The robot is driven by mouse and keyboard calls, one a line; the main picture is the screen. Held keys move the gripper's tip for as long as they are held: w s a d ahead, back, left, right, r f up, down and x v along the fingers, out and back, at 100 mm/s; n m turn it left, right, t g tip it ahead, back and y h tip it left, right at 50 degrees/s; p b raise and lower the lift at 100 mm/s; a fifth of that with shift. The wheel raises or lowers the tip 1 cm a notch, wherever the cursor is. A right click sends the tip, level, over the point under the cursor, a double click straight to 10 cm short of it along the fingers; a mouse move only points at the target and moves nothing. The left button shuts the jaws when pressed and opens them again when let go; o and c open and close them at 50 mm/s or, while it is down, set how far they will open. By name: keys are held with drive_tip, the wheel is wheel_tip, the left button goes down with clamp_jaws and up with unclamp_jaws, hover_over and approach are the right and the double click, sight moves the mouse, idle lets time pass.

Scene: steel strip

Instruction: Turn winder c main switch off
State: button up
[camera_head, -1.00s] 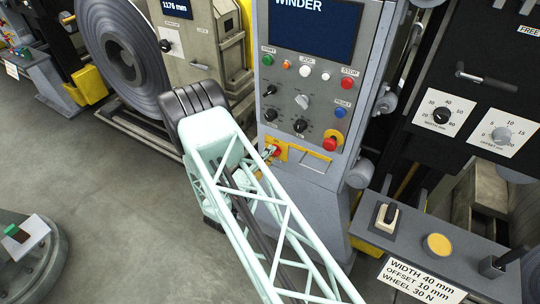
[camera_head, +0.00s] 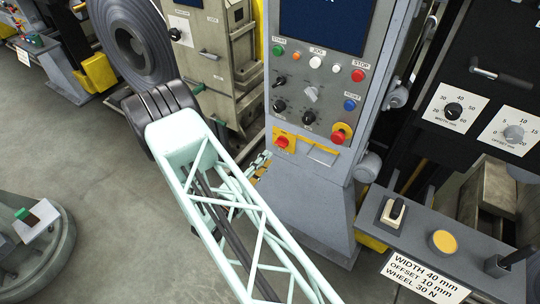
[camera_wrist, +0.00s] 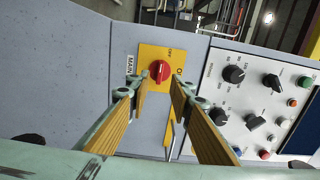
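The main switch is a red knob (camera_head: 282,142) on a yellow plate low on the left of the winder panel. In the wrist view the red knob (camera_wrist: 160,71) sits on its yellow plate (camera_wrist: 150,52), beside a MAIN label and OFF lettering. The knob's pointing direction is too small to tell. My gripper (camera_wrist: 159,82) is open, its two padded fingers apart on either side of the knob in the picture. In the head view my gripper (camera_head: 262,163) is partly hidden by my arm, a little below left of the knob, with a visible gap.
A red emergency button (camera_head: 338,136) in a yellow ring is right of the switch. Several black knobs and coloured buttons fill the panel above. A control shelf (camera_head: 400,232) with a yellow button stands at the right. A large coil (camera_head: 128,40) stands at the back left.

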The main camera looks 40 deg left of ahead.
drive_tip(key=shift+s+d, duration=0.2)
drive_tip(key=shift+s, duration=1.25)
drive_tip(key=shift+r, duration=0.1)
